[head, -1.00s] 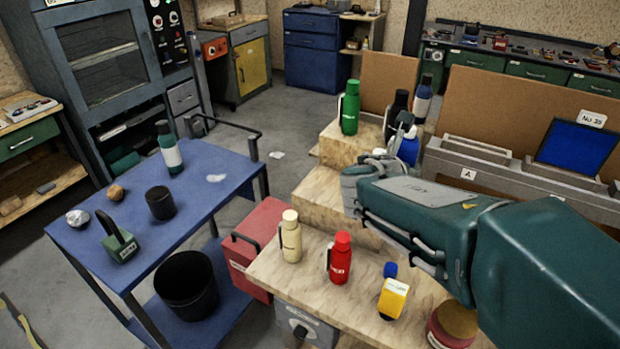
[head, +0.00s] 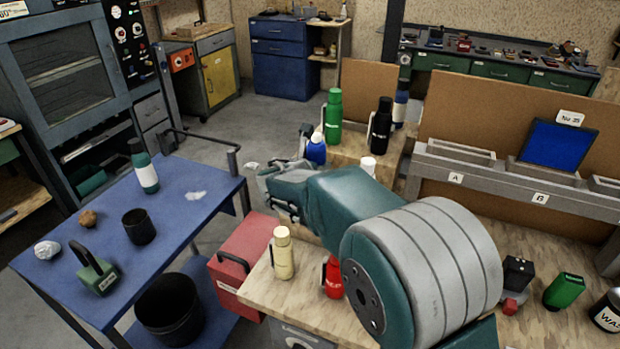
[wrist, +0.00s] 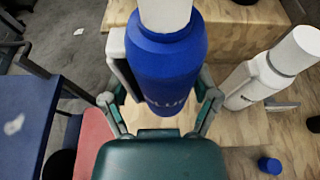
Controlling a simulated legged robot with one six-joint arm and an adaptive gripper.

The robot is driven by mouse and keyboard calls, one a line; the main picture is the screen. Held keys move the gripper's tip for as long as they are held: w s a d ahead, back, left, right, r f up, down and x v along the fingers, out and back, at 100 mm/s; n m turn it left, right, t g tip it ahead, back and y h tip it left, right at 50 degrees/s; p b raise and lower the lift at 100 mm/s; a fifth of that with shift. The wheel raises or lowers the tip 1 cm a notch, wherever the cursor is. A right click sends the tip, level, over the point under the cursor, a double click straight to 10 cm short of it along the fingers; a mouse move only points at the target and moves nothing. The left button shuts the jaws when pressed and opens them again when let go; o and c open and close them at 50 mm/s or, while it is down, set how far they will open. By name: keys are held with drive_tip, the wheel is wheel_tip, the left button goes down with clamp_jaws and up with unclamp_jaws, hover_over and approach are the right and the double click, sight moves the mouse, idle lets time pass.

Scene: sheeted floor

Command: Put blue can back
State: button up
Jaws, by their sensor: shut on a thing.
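The blue can (wrist: 166,62) is a blue bottle with a white cap and a side handle; the letters "BLUE" are partly visible on it. In the wrist view it fills the upper middle, between the two fingers of my gripper (wrist: 160,104). My gripper is shut on it. In the head view the blue can (head: 316,150) is upright at the end of my arm, in front of the wooden steps. Whether its base touches a surface is hidden.
A green bottle (head: 333,118) and a black bottle (head: 380,125) stand on the upper step. A white bottle (wrist: 262,78), a cream bottle (head: 283,254) and a red bottle (head: 333,277) stand lower. A blue table (head: 205,212) is at the left.

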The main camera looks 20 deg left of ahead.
drive_tip(key=w+f, duration=0.2)
drive_tip(key=f, duration=0.1)
drive_tip(key=shift+w+a, duration=0.15)
drive_tip(key=shift+a, duration=0.05)
drive_tip(key=shift+w+d+f, duration=0.1)
drive_tip(key=shift+w+f, duration=0.1)
drive_tip(key=shift+f, duration=0.05)
wheel_tip(320, 180, down, 3)
drive_tip(key=shift+r, duration=0.15)
drive_tip(key=shift+s+a+f, duration=0.1)
drive_tip(key=shift+a+f, duration=0.1)
drive_tip(key=shift+a, duration=0.5)
drive_tip(key=o, duration=0.4)
drive_tip(key=shift+a+f, duration=0.1)
drive_tip(key=shift+o, duration=0.7)
drive_tip(key=shift+d+r, duration=0.2)
drive_tip(key=shift+d, duration=0.45)
drive_tip(key=shift+s+a, duration=0.35)
drive_tip(key=shift+s, duration=0.05)
drive_tip(key=v, duration=1.1)
drive_tip(key=shift+d+r, duration=0.1)
drive_tip(key=shift+r, duration=0.05)
